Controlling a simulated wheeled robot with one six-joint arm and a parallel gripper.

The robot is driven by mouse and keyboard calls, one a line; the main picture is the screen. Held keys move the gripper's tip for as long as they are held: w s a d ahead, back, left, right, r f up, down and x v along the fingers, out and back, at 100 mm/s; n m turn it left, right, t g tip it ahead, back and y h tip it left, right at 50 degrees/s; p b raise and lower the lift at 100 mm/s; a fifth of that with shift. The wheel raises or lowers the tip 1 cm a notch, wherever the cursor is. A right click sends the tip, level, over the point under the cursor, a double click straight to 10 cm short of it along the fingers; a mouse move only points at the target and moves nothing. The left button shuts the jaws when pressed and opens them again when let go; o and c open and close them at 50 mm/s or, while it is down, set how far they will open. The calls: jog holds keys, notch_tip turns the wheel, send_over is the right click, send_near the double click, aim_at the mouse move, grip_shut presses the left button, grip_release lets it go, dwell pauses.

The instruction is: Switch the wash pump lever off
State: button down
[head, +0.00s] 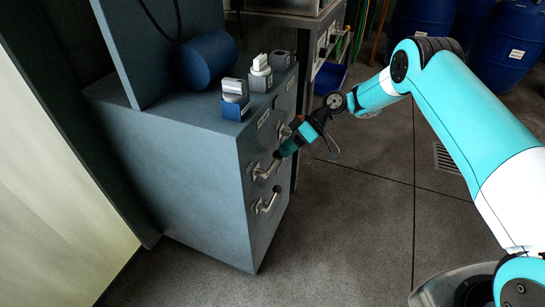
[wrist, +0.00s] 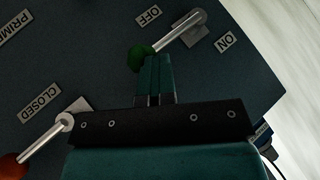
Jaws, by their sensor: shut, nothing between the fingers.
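A metal lever (wrist: 178,32) with a green knob (wrist: 138,56) shows in the wrist view, between an OFF label (wrist: 149,15) and an ON label (wrist: 226,40). It slants from its pivot toward the lower left, away from the ON label. My gripper (wrist: 152,60) is shut and empty, its fingertips right at the green knob; whether they touch cannot be told. In the head view my gripper (head: 282,153) is at the right face of the blue-grey cabinet, by the knob end of the middle lever (head: 264,171). The name plates there are too small to read.
A second lever (wrist: 42,144) with an orange-red knob (wrist: 10,168) sits by a CLOSED label (wrist: 40,103). In the head view a lower lever (head: 265,204) and an upper lever (head: 285,130) flank the middle one. The cabinet top (head: 170,112) carries switches and a blue cylinder (head: 208,59).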

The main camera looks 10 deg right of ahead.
jog(key=shift+d+f, duration=0.2)
jog(key=shift+f, duration=0.15)
jog(key=s+p+v, duration=0.1)
jog(key=p+v, duration=0.2)
jog(key=v, duration=0.9)
jog(key=shift+r, duration=0.3)
